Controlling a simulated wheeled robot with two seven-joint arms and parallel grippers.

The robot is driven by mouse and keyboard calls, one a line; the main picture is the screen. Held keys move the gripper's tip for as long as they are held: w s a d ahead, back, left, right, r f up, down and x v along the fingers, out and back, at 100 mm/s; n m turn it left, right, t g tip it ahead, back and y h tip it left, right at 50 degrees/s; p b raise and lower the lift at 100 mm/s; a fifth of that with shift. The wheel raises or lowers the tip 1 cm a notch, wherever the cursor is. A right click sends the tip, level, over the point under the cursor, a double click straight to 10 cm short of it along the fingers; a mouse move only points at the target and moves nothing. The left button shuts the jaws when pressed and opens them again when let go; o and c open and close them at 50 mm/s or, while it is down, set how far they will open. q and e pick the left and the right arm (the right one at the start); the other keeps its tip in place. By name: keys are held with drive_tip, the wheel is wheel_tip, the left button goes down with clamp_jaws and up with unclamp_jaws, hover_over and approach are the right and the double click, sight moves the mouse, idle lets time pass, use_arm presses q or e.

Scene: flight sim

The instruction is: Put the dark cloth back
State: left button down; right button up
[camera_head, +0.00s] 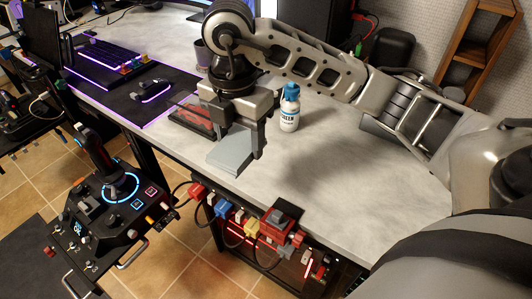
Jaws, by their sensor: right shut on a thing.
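My right gripper (240,125) reaches in from the right over the front part of the desk, pointing down. It is shut on a folded grey cloth (230,157), which hangs flat and tilted below the fingers near the desk's front edge. I cannot tell whether the cloth touches the desk. The cloth looks mid-grey in this light. Part of it is hidden behind the fingers. My left gripper is not in view.
A white bottle with a blue cap (289,112) stands just right of the gripper. A dark case with red inside (193,117) lies to its left, beside a black mat (122,112) with mouse and keyboard. The pale desktop (345,180) is clear at right. A joystick panel (115,205) stands at front left.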

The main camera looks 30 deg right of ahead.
drive_tip(key=w+d+f+b, duration=0.1)
drive_tip(key=w+d+f, duration=0.35)
drive_tip(key=d, duration=0.25)
hover_over(268, 150)
drive_tip(key=f, duration=0.3)
drive_tip(key=a+f, duration=0.1)
drive_tip(key=shift+s+f, duration=0.15)
drive_tip(key=shift+s, duration=0.15)
drive_tip(key=shift+w+d+f, duration=0.2)
drive_tip(key=shift+d+f, duration=0.05)
drive_tip(key=shift+f, duration=0.05)
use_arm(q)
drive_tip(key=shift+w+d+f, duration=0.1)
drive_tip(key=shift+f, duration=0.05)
use_arm(e)
drive_tip(key=shift+w+d+f, duration=0.1)
drive_tip(key=shift+d+f, duration=0.1)
drive_tip(key=shift+f, duration=1.6)
use_arm(q)
drive_tip(key=shift+b, duration=0.3)
use_arm(e)
drive_tip(key=shift+f, duration=0.1)
drive_tip(key=o, duration=0.9)
